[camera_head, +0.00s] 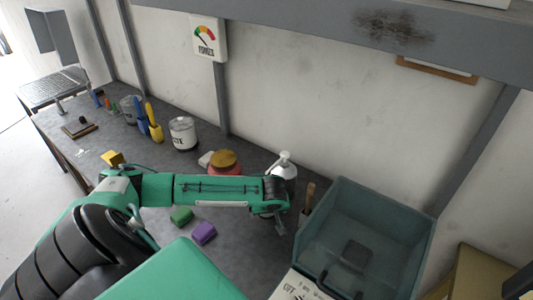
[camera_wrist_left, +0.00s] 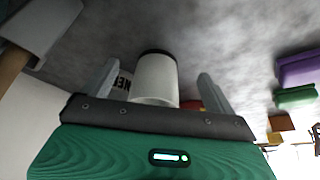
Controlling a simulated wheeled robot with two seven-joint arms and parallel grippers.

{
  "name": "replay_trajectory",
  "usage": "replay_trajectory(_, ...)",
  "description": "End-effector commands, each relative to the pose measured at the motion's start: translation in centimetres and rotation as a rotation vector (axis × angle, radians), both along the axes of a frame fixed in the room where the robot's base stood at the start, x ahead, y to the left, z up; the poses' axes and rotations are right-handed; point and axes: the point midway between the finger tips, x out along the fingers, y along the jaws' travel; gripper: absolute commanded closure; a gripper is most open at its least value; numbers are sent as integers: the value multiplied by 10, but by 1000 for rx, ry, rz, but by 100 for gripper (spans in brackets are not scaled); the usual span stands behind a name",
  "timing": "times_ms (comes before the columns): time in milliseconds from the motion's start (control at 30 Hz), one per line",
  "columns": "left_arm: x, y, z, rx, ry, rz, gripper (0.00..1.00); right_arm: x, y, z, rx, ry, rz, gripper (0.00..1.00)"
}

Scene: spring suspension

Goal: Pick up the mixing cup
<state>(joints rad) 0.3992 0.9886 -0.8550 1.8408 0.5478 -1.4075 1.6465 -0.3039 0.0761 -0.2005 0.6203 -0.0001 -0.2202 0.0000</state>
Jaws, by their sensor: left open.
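A white cylindrical cup with a dark rim (camera_wrist_left: 155,78), which I take to be the mixing cup, shows in the left wrist view. It lies between the two spread fingers of my left gripper (camera_wrist_left: 156,70), with a visible gap on the right side. Whether the fingers touch it I cannot tell. In the head view my left gripper (camera_head: 275,215) is over the bench, and the cup is not clearly visible there; the arm may hide it. My right gripper is not in view.
A white bottle (camera_head: 284,167) stands just behind the gripper. A teal bin (camera_head: 385,215) and a wooden handle (camera_head: 308,196) are to its right. Purple (camera_head: 203,232) and green (camera_head: 181,215) blocks lie to its left. A red jar with an orange lid (camera_head: 224,160) is behind my arm.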

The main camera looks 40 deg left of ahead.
Motion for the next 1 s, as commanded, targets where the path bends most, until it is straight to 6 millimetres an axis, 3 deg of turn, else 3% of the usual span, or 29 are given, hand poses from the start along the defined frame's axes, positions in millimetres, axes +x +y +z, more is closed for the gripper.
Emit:
replay_trajectory(500, 32, 41, -1, 0, 2, 1, 9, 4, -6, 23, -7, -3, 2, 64)
replay_trajectory(700, 37, 45, -24, 0, 2, -1, 9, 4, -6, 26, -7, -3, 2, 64)
replay_trajectory(1000, 38, 47, -29, 0, 0, -2, 9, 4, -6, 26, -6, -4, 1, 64)
